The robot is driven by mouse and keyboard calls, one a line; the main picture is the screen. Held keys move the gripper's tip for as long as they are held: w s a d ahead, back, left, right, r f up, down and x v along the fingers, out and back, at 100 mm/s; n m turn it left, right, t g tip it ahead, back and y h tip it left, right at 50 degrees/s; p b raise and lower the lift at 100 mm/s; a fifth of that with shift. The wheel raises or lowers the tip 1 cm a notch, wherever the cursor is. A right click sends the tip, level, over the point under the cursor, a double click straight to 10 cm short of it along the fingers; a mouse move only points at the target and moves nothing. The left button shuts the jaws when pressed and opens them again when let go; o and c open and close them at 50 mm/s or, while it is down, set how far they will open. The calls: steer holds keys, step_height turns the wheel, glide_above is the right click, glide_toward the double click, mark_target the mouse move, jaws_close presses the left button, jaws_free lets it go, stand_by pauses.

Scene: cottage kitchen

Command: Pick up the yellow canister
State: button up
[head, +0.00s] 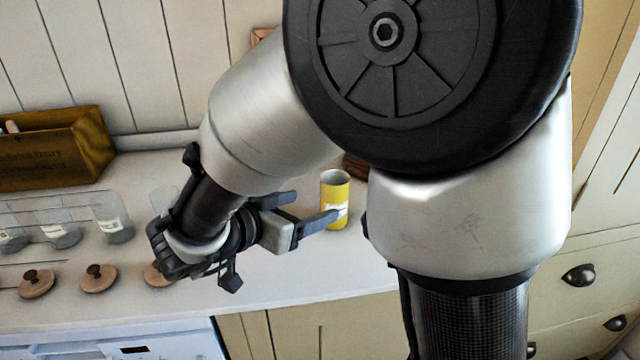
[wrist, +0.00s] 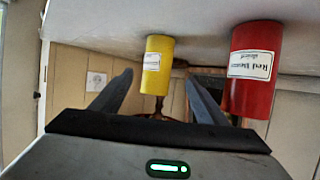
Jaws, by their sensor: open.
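The yellow canister (head: 335,190) stands upright on the pale counter, with a white label on its side and an open-looking top. My gripper (head: 312,207) is open just left of it, fingers pointing toward it; one fingertip overlaps its lower part in the head view. In the wrist view, which is upside down, the yellow canister (wrist: 158,65) appears ahead between the two fingers (wrist: 158,92), with clear space before it. I cannot tell from the head view whether the finger touches it.
A red canister (wrist: 253,65) with a white label stands close by, right of the yellow one in the wrist view. Glass jars (head: 113,217), wooden lids (head: 98,278) and a wooden box (head: 55,150) are at left on the counter (head: 290,270). My arm hides part of the counter.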

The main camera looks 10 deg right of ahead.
mark_target(324, 203)
steer(key=b+x, duration=0.2)
steer(key=x, duration=0.6)
steer(key=shift+w+d+f, duration=0.2)
steer(key=b+x, duration=0.1)
steer(key=x, duration=0.2)
steer(key=b+x, duration=0.1)
steer(key=shift+s+d+f+b, duration=0.1)
steer(key=shift+d+f+b, duration=0.2)
steer(key=shift+f, duration=0.15)
steer(key=shift+w+d, duration=0.2)
steer(key=shift+w, duration=0.1)
steer(key=c, duration=1.3)
